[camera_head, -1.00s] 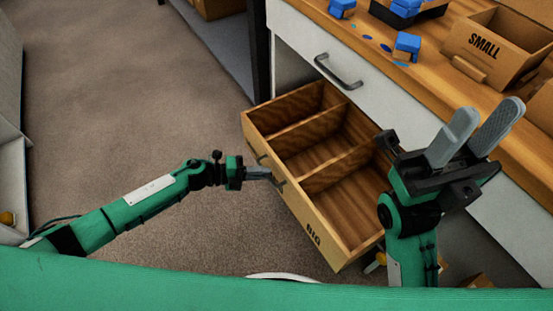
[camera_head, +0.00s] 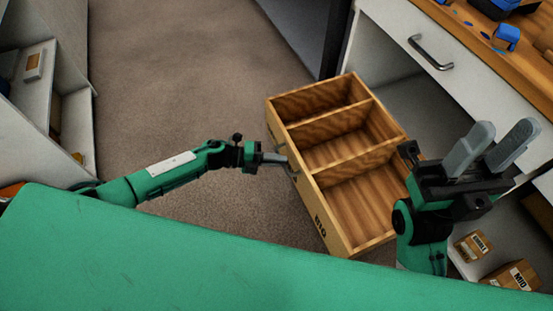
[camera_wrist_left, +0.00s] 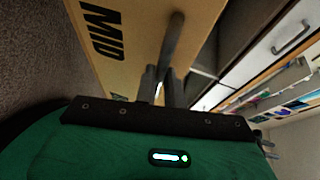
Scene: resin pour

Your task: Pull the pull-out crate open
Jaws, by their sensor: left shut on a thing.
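The pull-out crate (camera_head: 312,192) is a wooden box with three compartments, which look empty in the head view. It stands well out from under the white workbench. Its front shows "BIG" in the head view and "MID" in the left wrist view (camera_wrist_left: 95,40). My left gripper (camera_head: 284,160) is shut on the crate's grey handle (camera_head: 292,170); the handle bar also shows in the left wrist view (camera_wrist_left: 172,42). My right gripper (camera_head: 490,150) is raised, fingers apart and empty, in front of the crate's right side and the bench.
The workbench drawer (camera_head: 400,30) with a metal handle is above and right of the crate. Blue parts (camera_head: 506,38) lie on the wooden top. Small cardboard boxes (camera_head: 512,277) sit low at the right. The carpet (camera_head: 190,75) left of the crate is clear.

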